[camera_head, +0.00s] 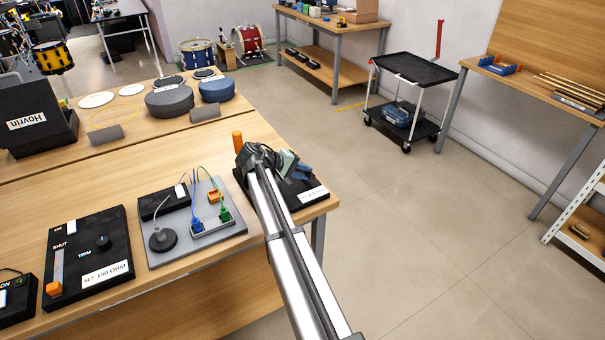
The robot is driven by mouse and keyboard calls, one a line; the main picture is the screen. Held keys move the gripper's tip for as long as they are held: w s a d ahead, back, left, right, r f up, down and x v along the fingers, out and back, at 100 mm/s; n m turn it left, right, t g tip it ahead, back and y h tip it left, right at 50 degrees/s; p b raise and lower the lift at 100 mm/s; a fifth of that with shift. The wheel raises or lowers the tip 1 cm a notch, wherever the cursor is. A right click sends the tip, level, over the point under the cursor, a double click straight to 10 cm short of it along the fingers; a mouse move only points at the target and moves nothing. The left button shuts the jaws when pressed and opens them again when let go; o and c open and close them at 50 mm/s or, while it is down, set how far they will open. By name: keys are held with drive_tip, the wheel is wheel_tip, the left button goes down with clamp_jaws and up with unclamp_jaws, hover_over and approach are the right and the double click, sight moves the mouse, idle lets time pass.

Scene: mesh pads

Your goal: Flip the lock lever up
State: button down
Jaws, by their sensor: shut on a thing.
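A black unit (314,186) with a white label stands at the right end of the wooden bench. My arm comes up from the bottom and covers much of this unit. My gripper (268,160) is at the unit, shut on a part of it that the arm and gripper hide. An orange upright piece (238,142) shows just left of my gripper. A small blue piece (303,172) shows to its right. I cannot tell which piece is the lock lever, nor its angle.
Left of the unit, a grey panel (160,259) carries cables and plugs. Further left is a black slider panel (117,224). Round drum pads (169,100) lie on the bench behind. Open floor (410,220) lies to the right, with a black cart (413,69) beyond.

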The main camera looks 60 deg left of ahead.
drive_tip(key=a+r+n+h, duration=0.1)
drive_tip(key=r+n+h, duration=0.1)
drive_tip(key=r, duration=0.1)
drive_tip(key=shift+a+r+h, duration=0.1)
drive_tip(key=shift+a+h, duration=0.2)
drive_tip(key=shift+a, duration=0.1)
drive_tip(key=shift+a+r+n+t+h, duration=0.4)
drive_tip(key=shift+a+r+n+h, duration=0.9)
drive_tip(key=shift+r+h, duration=0.2)
drive_tip(key=c, duration=1)
unclamp_jaws()
drive_tip(key=v, duration=1.3)
drive_tip(key=shift+s+a+r, duration=0.1)
drive_tip(key=shift+s+a, duration=0.05)
drive_tip(key=shift+s, duration=0.2)
